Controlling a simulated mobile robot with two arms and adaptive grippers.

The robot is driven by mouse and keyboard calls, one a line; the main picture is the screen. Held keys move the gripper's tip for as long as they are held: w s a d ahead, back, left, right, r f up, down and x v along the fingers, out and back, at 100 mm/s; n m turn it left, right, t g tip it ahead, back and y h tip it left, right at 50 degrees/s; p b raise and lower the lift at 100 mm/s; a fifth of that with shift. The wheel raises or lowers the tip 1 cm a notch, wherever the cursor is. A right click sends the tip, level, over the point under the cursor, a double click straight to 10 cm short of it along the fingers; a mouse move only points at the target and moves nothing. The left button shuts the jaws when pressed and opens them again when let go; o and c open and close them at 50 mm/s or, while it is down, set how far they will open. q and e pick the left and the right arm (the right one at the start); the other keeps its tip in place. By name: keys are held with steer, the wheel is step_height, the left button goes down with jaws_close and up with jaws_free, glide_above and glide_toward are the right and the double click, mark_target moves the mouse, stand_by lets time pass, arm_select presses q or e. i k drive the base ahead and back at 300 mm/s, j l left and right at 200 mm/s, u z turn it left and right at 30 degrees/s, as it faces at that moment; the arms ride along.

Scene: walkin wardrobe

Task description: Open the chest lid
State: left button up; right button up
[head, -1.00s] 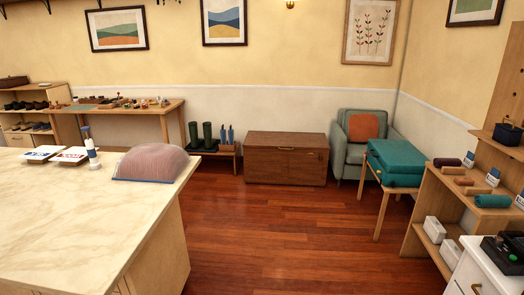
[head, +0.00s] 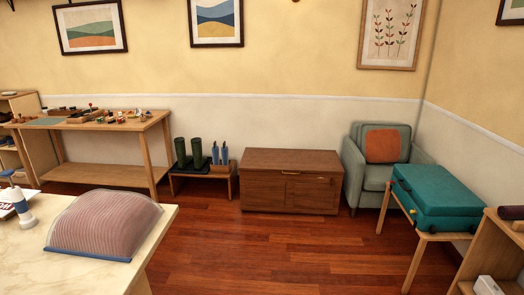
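A brown wooden chest (head: 288,190) stands on the floor against the far wall, a little right of the middle of the head view. Its flat lid (head: 295,160) is shut. A small brass-coloured handle or latch (head: 291,173) shows near the top of its front. Neither of my grippers is in the head view.
A low rack with green boots (head: 197,153) stands left of the chest, a teal armchair (head: 375,172) right of it. A teal case (head: 440,197) lies on a wooden stand farther right. A marble-topped counter (head: 150,225) fills the lower left. Open wooden floor (head: 250,245) lies before the chest.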

mark_target(296, 160)
steer(key=i, duration=3.3)
